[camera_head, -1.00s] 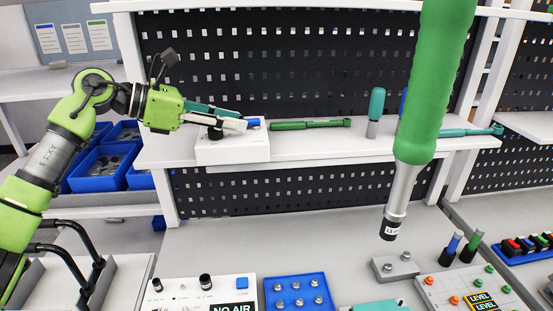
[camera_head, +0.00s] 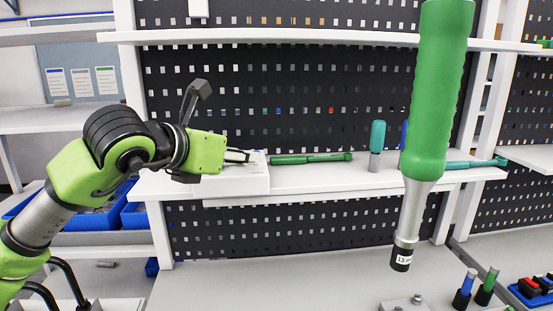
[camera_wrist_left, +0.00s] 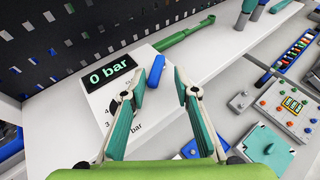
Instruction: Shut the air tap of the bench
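The air tap is a blue lever (camera_wrist_left: 155,70) on a white box (camera_wrist_left: 92,92) whose display (camera_wrist_left: 108,71) reads "0 bar". In the left wrist view the lever lies just beyond the fingertips of my left gripper (camera_wrist_left: 159,80), which is open with nothing between its teal-lined fingers. The near finger tips are close to the lever; I cannot tell whether one touches it. In the head view the gripper (camera_head: 240,157) is over the white box (camera_head: 236,184) on the shelf, and the lever is hidden there. My right gripper is not in view.
A green wrench (camera_head: 310,158) lies on the shelf right of the box. A teal-handled tool (camera_head: 377,145) stands farther right. A large green-handled tool (camera_head: 434,95) with a 13 socket hangs in front. Perforated panels (camera_head: 290,95) stand behind; the bench (camera_head: 270,285) below is clear nearby.

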